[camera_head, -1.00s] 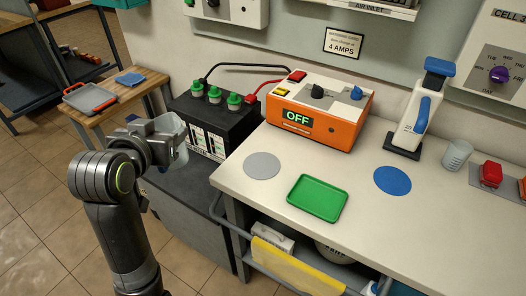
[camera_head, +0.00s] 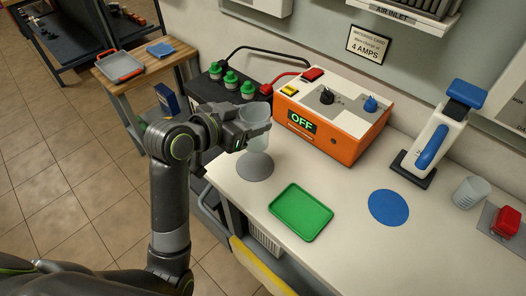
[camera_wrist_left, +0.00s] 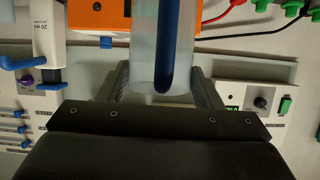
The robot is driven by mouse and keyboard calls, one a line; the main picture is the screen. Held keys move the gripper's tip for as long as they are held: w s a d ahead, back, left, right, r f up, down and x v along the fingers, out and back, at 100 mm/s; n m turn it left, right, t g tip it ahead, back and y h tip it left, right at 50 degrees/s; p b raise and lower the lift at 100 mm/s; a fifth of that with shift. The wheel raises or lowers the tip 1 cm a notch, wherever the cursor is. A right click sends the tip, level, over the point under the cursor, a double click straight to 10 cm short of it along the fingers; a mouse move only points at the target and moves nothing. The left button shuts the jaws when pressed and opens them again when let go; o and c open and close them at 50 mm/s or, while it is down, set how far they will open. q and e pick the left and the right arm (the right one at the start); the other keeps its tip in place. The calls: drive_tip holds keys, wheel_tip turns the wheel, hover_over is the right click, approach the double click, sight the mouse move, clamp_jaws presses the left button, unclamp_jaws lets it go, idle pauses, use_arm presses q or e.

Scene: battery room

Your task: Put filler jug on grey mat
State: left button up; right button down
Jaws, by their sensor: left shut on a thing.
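The filler jug (camera_head: 257,138), a translucent cup shape, is held by my left gripper (camera_head: 250,130) in the head view. In the left wrist view the jug (camera_wrist_left: 144,45) stands between the two fingers with its blue handle (camera_wrist_left: 167,45) facing the camera. The round grey mat (camera_head: 255,170) lies at the left end of the white bench, and the jug appears over its back part. I cannot tell whether the jug's base touches the mat. My right gripper is out of view.
An orange charger (camera_head: 328,120) showing OFF stands behind and to the right. A black battery (camera_head: 215,92) with green caps is behind the arm. A green tray (camera_head: 301,212) and a blue mat (camera_head: 388,208) lie to the right. A clear beaker (camera_head: 470,192) stands at far right.

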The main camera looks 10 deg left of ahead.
sight(248, 148)
use_arm(q)
drive_tip(key=f, duration=0.3)
drive_tip(key=shift+s+a+f, duration=0.2)
drive_tip(key=shift+a+f, duration=0.05)
drive_tip(key=shift+f, duration=2.4)
drive_tip(key=shift+w+f, duration=0.1)
drive_tip(key=o, duration=1)
drive_tip(key=shift+b, duration=0.3)
drive_tip(key=shift+r, duration=0.2)
drive_tip(key=shift+s+a, duration=0.15)
drive_tip(key=shift+s, duration=0.15)
drive_tip(key=v, duration=1.1)
drive_tip(key=shift+s+a, duration=0.1)
drive_tip(key=shift+s, duration=0.05)
